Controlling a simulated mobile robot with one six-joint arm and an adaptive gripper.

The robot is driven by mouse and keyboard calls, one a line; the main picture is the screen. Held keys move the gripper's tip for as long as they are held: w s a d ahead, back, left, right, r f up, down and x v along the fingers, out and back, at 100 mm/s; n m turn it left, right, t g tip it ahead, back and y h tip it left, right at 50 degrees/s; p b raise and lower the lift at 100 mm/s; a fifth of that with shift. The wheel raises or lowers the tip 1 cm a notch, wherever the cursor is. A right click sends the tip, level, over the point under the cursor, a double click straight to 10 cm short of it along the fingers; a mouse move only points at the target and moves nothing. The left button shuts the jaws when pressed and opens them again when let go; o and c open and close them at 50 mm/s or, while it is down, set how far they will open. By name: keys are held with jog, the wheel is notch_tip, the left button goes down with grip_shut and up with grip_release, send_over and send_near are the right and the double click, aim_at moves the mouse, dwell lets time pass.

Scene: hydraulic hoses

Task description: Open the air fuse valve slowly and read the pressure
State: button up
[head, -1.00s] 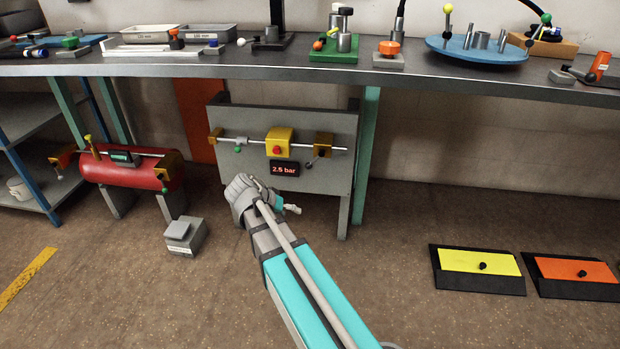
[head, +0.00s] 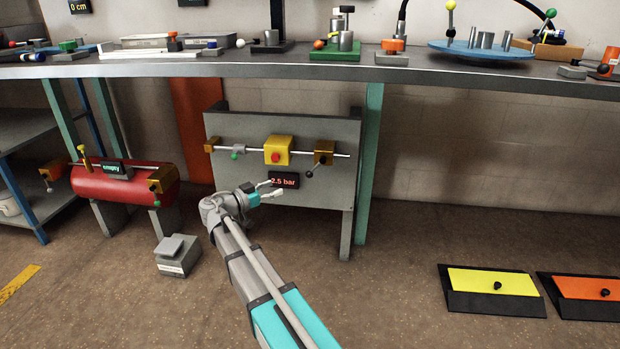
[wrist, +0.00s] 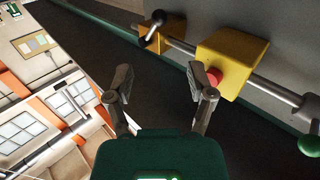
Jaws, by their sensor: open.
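The grey panel (head: 225,190) under the bench carries a thin pipe with a yellow box with a red button (head: 278,151), a green-knobbed fitting (head: 236,152) on its left and a brass block with a black-ball lever (head: 323,153) on its right. No label shows which is the air fuse valve. A display (head: 288,181) reads 2.5 bar. My gripper (head: 274,189) is open and empty, below the yellow box, partly over the display's left edge. In the wrist view the yellow box (wrist: 232,58) and black-ball lever (wrist: 153,32) lie beyond my fingers (wrist: 160,85); the green knob (wrist: 309,145) is at right.
A red tank (head: 120,185) with a display reading "empty" stands at left. A grey box (head: 178,256) sits on the floor before it. Yellow (head: 496,281) and orange (head: 590,287) pedals lie at right. The bench edge (head: 300,74) overhangs the panel.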

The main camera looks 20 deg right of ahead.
aim_at(309, 172)
jog(key=shift+d, duration=0.15)
jog(key=shift+x, duration=6.8)
grip_shut()
